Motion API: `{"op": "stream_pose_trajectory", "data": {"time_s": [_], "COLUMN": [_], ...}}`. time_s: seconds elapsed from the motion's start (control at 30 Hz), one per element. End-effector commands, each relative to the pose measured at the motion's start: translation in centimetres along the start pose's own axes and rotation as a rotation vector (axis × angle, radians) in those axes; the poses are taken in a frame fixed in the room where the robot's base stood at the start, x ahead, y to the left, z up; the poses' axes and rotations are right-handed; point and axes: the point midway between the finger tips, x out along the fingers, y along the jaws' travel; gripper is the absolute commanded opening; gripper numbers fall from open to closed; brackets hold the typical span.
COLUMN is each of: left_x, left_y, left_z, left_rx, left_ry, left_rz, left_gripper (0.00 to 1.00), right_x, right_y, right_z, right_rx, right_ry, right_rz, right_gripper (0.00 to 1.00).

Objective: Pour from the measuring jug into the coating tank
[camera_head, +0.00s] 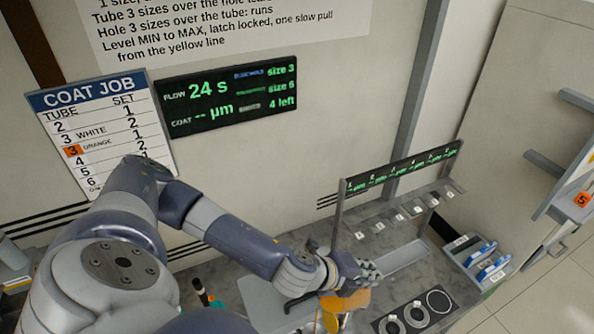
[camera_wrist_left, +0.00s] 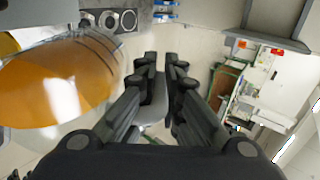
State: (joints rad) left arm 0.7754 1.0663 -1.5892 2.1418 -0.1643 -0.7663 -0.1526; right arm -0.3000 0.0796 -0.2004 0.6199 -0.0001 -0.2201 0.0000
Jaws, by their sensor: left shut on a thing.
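The measuring jug is clear and holds orange liquid (camera_head: 345,301). It fills the left of the left wrist view (camera_wrist_left: 62,82), tilted in that picture. My left gripper (camera_head: 362,272) is beside the jug, and its fingers (camera_wrist_left: 164,72) are shut on a grey part that looks like the jug's handle. The jug's spout is not clear to see. A pale grey box-like surface (camera_head: 262,302) with a black lever lies just left of the jug; I cannot tell whether it is the coating tank. My left arm hides part of the bench. My right gripper is not in view.
A rack (camera_head: 400,205) with a lit display strip stands behind the gripper. A dark plate with round rings (camera_head: 415,312) lies to the right. A grey tray with blue-and-white items (camera_head: 480,260) sits at the bench's right end. A dark display (camera_head: 228,95) hangs on the wall.

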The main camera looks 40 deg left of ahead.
Motion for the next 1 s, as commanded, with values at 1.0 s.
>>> {"op": "stream_pose_trajectory", "data": {"time_s": [1.0], "left_x": [-0.6], "left_y": [-0.2], "left_z": [0.0], "left_rx": [0.001], "left_ry": [0.001], "left_rz": [-0.059], "left_gripper": [0.0], "right_x": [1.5], "right_y": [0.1], "right_z": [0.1], "right_rx": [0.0], "right_ry": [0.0], "right_rz": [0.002], "right_gripper": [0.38]}}
